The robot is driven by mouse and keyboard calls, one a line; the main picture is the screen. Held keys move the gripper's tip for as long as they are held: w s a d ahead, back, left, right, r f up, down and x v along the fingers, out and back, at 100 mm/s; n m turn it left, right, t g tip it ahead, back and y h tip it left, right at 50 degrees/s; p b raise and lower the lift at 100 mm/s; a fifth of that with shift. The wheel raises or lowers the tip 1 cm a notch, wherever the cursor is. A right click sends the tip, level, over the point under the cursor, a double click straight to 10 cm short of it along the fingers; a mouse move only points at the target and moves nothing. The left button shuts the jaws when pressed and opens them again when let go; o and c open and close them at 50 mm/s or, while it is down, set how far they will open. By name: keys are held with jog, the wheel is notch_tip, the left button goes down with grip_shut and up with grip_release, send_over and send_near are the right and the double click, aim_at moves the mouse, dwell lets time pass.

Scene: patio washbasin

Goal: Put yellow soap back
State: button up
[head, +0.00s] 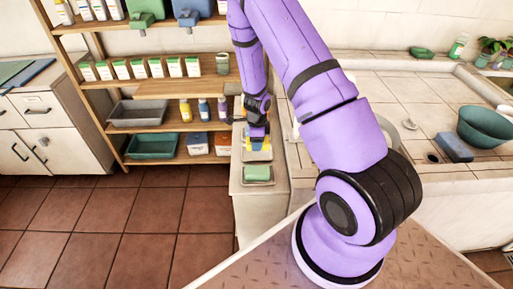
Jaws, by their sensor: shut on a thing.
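The yellow soap (257,144) shows small and partly hidden beneath my gripper (257,137). My gripper points down over the narrow pale ledge (245,187) at the middle of the head view and is shut on the yellow soap. A pale soap dish (258,156) lies directly below the yellow soap in the picture. I cannot tell whether the soap touches it. A green soap (257,172) lies in another dish (258,182) nearer to me on the same ledge.
A wooden shelf (160,88) with bottles, boxes and trays stands to the left of the ledge. The tiled washbasin counter (400,88) is to the right, with a blue-grey block (455,148) and a green bowl (485,127). The brown tiled floor at left is clear.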

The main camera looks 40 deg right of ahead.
jog(key=shift+f, duration=1.7)
jog(key=shift+f, duration=0.1)
jog(key=o, duration=1.3)
jog(key=shift+c, duration=0.2)
